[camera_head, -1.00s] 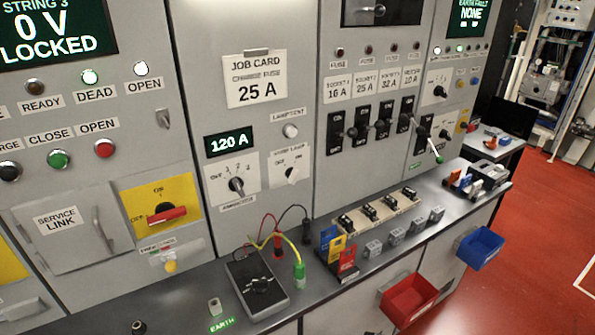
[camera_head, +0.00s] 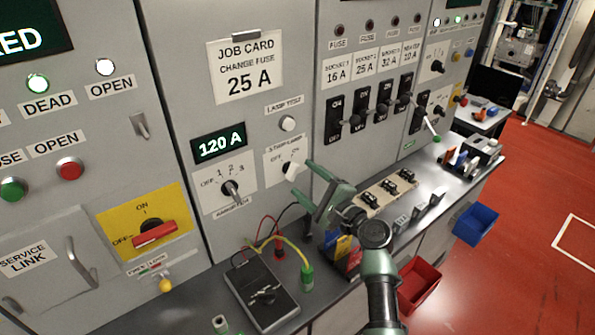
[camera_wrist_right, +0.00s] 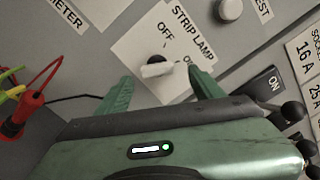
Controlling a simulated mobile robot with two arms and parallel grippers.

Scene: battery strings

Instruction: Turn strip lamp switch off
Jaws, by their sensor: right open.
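The strip lamp switch (camera_head: 291,171) is a white rotary knob on a white plate with OFF and ON marks, on the grey cabinet front. In the right wrist view the knob (camera_wrist_right: 158,69) shows close up, its white handle lying crosswise with one end toward the ON mark. My right gripper (camera_head: 303,178) is open just in front of the switch. In the wrist view the green fingertips (camera_wrist_right: 162,88) are on either side of and slightly below the knob, apart from each other; contact is not visible. My left gripper is not in view.
The lamp test button (camera_head: 288,123) is above the switch and the ammeter selector (camera_head: 231,189) to its left. Fuse switches (camera_head: 355,122) stand to the right. On the bench below are a meter (camera_head: 262,288) with leads and a fuse rack (camera_head: 375,200).

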